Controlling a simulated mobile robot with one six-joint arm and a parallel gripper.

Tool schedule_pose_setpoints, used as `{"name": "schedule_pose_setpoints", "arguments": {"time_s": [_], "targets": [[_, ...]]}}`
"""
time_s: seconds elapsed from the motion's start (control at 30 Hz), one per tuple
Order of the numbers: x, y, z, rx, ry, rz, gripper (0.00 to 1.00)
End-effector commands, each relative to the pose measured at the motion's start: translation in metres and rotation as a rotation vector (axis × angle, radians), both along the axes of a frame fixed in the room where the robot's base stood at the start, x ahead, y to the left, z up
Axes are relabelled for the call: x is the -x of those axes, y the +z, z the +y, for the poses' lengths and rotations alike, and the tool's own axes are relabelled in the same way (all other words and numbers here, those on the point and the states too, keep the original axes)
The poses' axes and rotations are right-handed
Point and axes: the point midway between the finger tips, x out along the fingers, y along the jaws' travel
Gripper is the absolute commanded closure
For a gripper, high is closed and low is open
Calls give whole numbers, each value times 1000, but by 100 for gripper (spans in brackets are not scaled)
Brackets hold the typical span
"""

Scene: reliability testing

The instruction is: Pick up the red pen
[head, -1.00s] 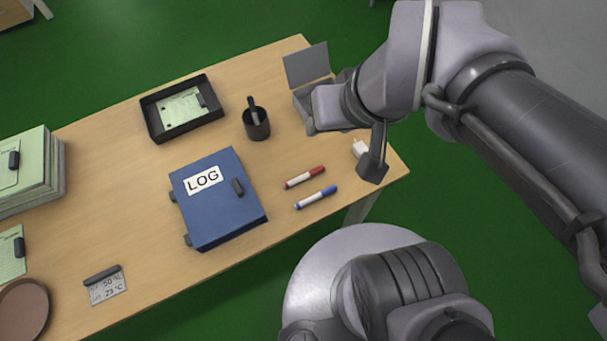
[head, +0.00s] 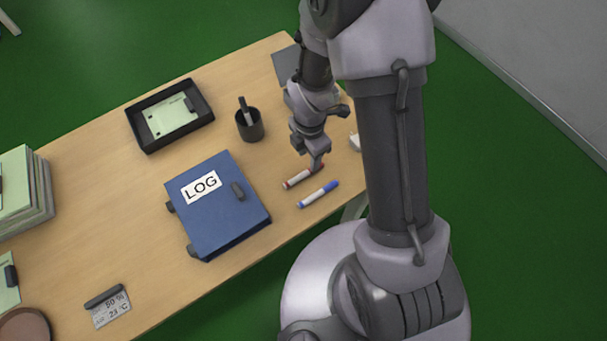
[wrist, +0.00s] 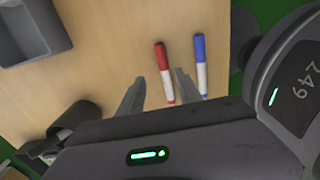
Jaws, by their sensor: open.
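The red pen (head: 298,180) lies flat on the table beside the blue pen (head: 318,194). My gripper (head: 317,166) is over the red pen's right end in the head view and hides part of it. The red pen is nearer the right finger, and the blue pen (wrist: 200,66) is outside that finger. I cannot tell whether a finger touches the red pen.
A blue LOG binder (head: 218,205) lies left of the pens. A dark pen cup (head: 250,126) stands behind them, and a black tray (head: 143,137) is farther back. A grey box (head: 286,66) is partly behind my arm. The table's front edge is close to the blue pen.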

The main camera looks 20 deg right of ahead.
Motion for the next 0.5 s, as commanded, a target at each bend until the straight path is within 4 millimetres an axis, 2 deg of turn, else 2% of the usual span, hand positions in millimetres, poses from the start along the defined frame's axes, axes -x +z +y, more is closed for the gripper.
{"name": "schedule_pose_setpoints", "arguments": {"time_s": [0.13,0.3,0.5], "targets": [[3,-17,-2,0,-2,1,59],[7,-52,-4,0,-1,1,59],[7,-53,-5,1,-1,-1,59]]}}
